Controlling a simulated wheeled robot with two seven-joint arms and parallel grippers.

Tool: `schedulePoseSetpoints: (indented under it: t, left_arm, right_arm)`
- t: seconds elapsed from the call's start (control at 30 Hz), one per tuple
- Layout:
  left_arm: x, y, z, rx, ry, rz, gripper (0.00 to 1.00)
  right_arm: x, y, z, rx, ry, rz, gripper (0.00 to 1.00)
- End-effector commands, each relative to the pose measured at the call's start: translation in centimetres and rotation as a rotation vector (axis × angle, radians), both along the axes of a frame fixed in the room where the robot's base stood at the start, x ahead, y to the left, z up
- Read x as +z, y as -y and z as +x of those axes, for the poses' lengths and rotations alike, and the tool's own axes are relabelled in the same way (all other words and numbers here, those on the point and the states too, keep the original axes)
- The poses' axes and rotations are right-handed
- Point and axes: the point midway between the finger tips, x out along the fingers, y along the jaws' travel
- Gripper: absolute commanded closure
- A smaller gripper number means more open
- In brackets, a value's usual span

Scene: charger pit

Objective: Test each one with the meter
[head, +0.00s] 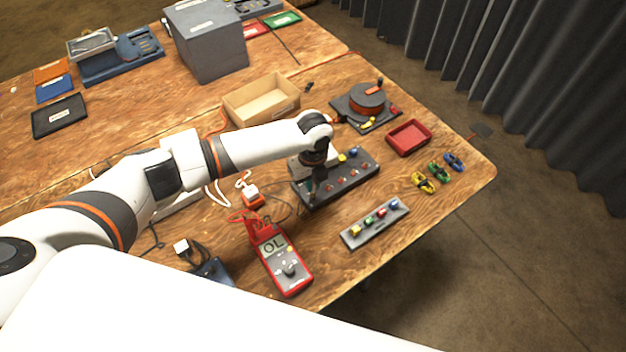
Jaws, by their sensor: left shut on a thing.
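A red multimeter (291,274) lies near the table's front edge, its screen reading "OL". Red and dark leads run near its top. A dark test block (345,180) with small coloured parts along it stands behind the meter. My left gripper (311,190) points down over the left end of this block. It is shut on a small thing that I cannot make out. A grey strip (386,228) holds several small coloured pieces in front of the block. Yellow (422,183), green (438,172) and blue (453,161) clip-like pieces lie at the right. My right gripper is out of view.
A red tray (409,149), an orange-and-black round device (367,101) and an open cardboard box (262,112) stand behind the block. A grey box (206,42) stands farther back. White plugs and cables lie left of the meter. The right table edge is near the clips.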

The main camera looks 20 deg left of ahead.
Motion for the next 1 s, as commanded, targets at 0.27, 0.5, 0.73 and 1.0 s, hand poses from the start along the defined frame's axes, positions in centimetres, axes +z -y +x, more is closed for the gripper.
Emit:
schedulePoseSetpoints:
  t: [0.27, 0.5, 0.73, 1.0]
  left_arm:
    - [-0.63, 0.03, -0.01, 0.0, 0.001, -0.001, 1.0]
    - [-0.93, 0.02, 0.0, 0.0, 0.001, -0.001, 1.0]
    - [-0.91, 0.02, 0.0, 0.0, 0.0, 0.0, 1.0]
    - [-0.85, 0.02, -0.02, 0.0, 0.0, 0.0, 1.0]
  right_arm:
    - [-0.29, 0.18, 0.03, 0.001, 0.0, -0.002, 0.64]
    - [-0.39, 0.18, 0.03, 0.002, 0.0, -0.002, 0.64]
    - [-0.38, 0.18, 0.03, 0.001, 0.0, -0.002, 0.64]
    - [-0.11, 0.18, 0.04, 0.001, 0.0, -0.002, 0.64]
